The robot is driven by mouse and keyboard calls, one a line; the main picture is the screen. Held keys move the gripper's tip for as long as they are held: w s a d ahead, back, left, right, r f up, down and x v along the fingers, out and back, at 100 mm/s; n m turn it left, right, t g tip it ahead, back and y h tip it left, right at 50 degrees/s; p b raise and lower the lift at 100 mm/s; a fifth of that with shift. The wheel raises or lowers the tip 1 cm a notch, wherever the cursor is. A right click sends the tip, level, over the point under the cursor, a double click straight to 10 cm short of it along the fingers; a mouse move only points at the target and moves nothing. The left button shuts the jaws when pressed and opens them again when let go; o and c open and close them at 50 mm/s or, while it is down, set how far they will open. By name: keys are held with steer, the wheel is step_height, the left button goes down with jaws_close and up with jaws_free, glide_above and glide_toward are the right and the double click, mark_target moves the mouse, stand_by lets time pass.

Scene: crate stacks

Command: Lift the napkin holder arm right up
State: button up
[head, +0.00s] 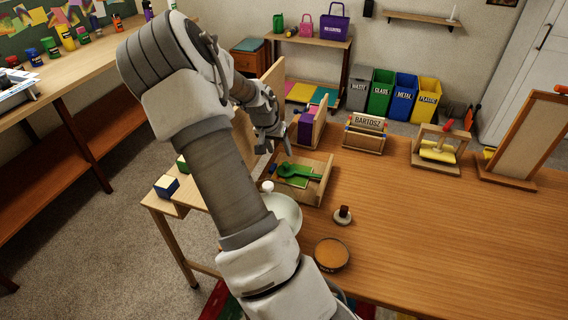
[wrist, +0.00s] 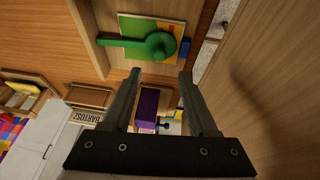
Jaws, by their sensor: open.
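A green arm (head: 292,172) with a round disc lies flat across a stack of coloured napkins (head: 297,182) in a low wooden holder (head: 323,190) on the table. In the wrist view the green arm (wrist: 145,46) lies at the top of the picture, over the green and yellow napkins (wrist: 130,24). My gripper (head: 270,147) is open and empty, above and behind the holder in the head view. In the wrist view its fingertips (wrist: 160,74) point toward the green arm, apart from it. My arm crosses the head view and hides part of the table.
A purple item in a wooden stand (head: 308,125) is close to my gripper. A tall wooden panel (wrist: 260,80) fills the wrist view's right side. The BARTOSZ stand (head: 366,133), a frame with a yellow pad (head: 438,155) and a white bowl (head: 284,214) are nearby.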

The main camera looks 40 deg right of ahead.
mark_target(285, 163)
steer(key=b+x, duration=0.1)
steer(key=x, duration=0.7)
jaws_close()
stand_by(1.3)
